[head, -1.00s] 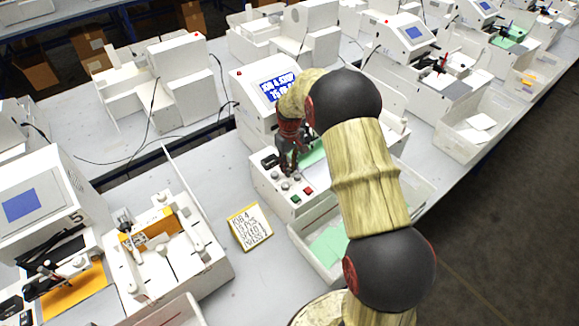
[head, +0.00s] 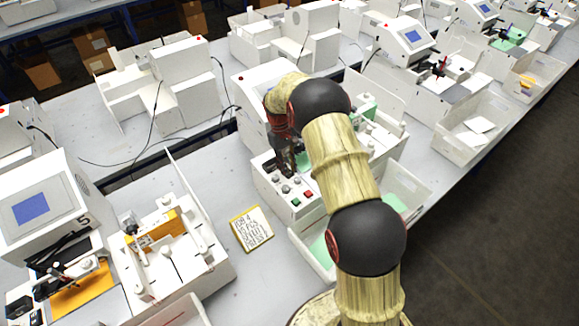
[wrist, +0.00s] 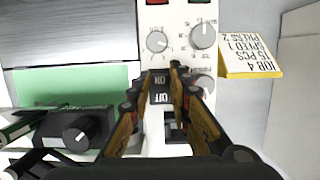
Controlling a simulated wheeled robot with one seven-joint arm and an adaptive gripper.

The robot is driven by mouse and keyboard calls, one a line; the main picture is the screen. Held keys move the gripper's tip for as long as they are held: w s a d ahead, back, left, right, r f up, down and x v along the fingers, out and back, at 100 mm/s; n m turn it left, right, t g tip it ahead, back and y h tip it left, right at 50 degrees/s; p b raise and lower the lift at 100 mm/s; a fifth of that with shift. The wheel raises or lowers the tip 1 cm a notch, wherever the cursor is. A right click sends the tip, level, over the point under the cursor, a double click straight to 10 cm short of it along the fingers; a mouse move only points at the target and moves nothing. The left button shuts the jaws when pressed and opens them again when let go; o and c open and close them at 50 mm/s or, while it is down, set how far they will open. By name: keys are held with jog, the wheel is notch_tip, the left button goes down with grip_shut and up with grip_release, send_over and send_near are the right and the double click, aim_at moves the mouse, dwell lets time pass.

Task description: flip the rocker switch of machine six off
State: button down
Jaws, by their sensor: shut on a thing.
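The machine (head: 255,98) in the middle of the head view stands right of the one marked 5; its own number is not visible. Its control panel carries a black rocker switch (wrist: 161,90), marked ON and OFF, seen upside down in the wrist view. My gripper (wrist: 162,72) has one finger on each side of the rocker and is shut on it. I cannot tell which way the rocker is tilted.
Knobs (wrist: 203,35), a red button (head: 307,192) and a green button (head: 296,202) sit close by on the panel. A black dial box (wrist: 78,132) is beside the fingers. A yellow-edged job card (head: 252,228) lies on the table. A clear bin (head: 410,185) stands at right.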

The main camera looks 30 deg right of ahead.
jog(key=shift+w+g, duration=0.1)
jog(key=shift+g, duration=0.3)
jog(key=c, duration=1.9)
grip_release()
jog(key=shift+r, duration=0.1)
jog(key=v, duration=1.2)
jog(key=shift+a, duration=0.1)
